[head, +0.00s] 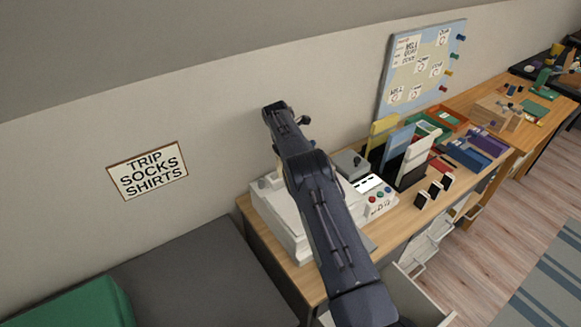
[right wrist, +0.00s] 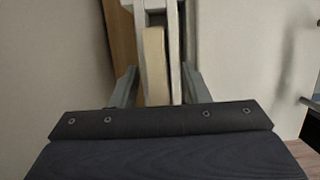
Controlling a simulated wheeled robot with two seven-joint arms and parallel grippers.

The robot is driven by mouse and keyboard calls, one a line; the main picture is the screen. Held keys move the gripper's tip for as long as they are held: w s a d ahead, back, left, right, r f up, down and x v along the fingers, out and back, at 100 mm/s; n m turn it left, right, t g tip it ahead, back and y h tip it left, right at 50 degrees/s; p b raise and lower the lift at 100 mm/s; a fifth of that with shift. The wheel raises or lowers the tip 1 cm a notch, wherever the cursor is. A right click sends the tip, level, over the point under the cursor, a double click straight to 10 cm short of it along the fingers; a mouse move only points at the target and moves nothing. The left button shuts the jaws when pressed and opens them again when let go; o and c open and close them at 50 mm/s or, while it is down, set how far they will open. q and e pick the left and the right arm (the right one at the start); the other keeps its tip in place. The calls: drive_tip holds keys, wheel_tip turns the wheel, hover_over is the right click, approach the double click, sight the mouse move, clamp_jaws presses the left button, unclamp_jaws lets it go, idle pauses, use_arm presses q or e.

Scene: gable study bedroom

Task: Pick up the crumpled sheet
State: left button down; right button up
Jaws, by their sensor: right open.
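I cannot make out the crumpled sheet in either view. My right arm crosses the middle of the head view, over the desk, and its gripper cannot be made out there. In the right wrist view my right gripper (right wrist: 160,70) is open, its two grey fingers apart. A cream-coloured piece (right wrist: 155,65) and white upright parts show between and beyond the fingers; I cannot tell what they are or whether they touch. My left gripper is not in view.
A wooden desk (head: 480,175) runs along the wall with a white device (head: 278,222), trays, upright folders (head: 397,150) and black stands. An open drawer (head: 415,300) juts out at the front. A grey bed-like surface (head: 200,280) and green item (head: 75,308) lie left.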

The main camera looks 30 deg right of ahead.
drive_tip(key=shift+f, duration=0.25)
idle(0.4)
clamp_jaws()
drive_tip(key=shift+r, duration=0.15)
idle(0.3)
